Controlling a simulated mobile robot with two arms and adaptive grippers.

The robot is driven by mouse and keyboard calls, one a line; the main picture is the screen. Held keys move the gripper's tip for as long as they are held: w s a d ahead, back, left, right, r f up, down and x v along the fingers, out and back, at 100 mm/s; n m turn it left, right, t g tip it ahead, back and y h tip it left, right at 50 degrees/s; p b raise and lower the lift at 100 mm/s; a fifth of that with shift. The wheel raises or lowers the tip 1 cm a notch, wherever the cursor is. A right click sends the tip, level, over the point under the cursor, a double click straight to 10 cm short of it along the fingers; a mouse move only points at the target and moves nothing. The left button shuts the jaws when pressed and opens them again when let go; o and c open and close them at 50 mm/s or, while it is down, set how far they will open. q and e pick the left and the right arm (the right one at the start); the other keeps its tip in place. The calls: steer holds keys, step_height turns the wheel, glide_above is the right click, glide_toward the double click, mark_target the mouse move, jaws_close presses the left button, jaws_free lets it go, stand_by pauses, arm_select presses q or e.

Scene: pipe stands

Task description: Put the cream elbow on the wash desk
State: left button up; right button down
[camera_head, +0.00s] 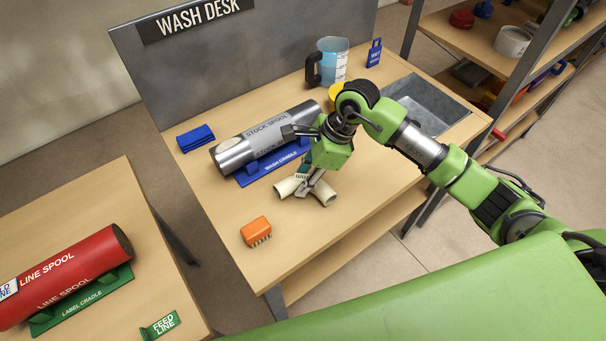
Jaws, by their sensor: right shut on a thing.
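The cream elbow (325,196) is at the front middle of the wash desk (355,205), low over its top. I cannot tell whether it touches the wood. My right gripper (311,184) comes down from the right and is shut on the elbow, its fingers covering the elbow's middle. A small dark green and white labelled thing (302,171) shows just behind the elbow, partly hidden by the gripper. My left gripper is not in view.
A grey stock spool (235,152) lies on a blue wash cradle (262,173) behind the elbow. A jug (333,62) and a sink (425,102) are farther back. The desk's front right is clear.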

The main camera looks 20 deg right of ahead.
steer(key=shift+a+f, duration=0.1)
steer(key=shift+f, duration=0.05)
steer(key=shift+f+b, duration=0.2)
steer(key=shift+b, duration=0.15)
steer(key=c, duration=1.6)
jaws_free()
steer(key=shift+c, duration=0.2)
steer(key=shift+r, duration=0.1)
steer(key=shift+r+p, duration=0.25)
steer(key=shift+p, duration=0.15)
steer(key=b+v, duration=0.4)
steer(key=v, duration=0.7)
steer(key=shift+d+r, duration=0.25)
steer(key=shift+r, duration=0.05)
